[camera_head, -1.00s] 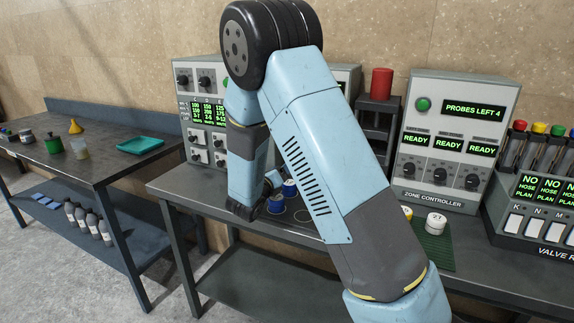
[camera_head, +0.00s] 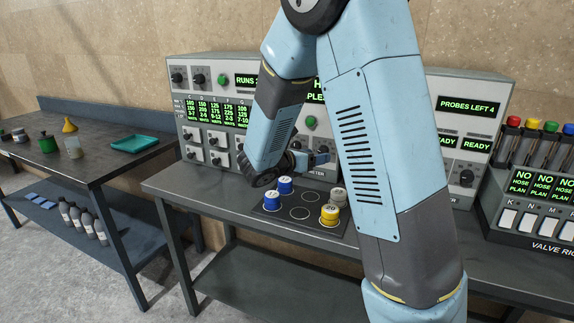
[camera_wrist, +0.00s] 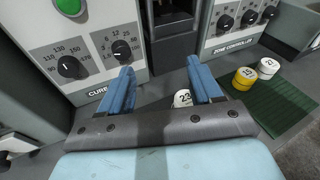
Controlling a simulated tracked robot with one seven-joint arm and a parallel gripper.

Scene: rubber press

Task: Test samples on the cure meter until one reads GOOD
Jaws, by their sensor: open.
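My gripper (camera_head: 318,159) is open, raised above the bench in front of the cure meter (camera_head: 318,90), whose display is partly hidden by my arm. A dark tray (camera_head: 300,199) with ring marks holds two blue samples (camera_head: 285,185), a grey one (camera_head: 338,195) and a yellow one (camera_head: 329,215).
A panel with green recipe columns (camera_head: 213,112) stands left of the meter. The zone controller (camera_head: 468,105) and valve rig (camera_head: 530,210) stand at the right. A side table (camera_head: 90,165) at the left carries a teal tray (camera_head: 135,144), a funnel and jars.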

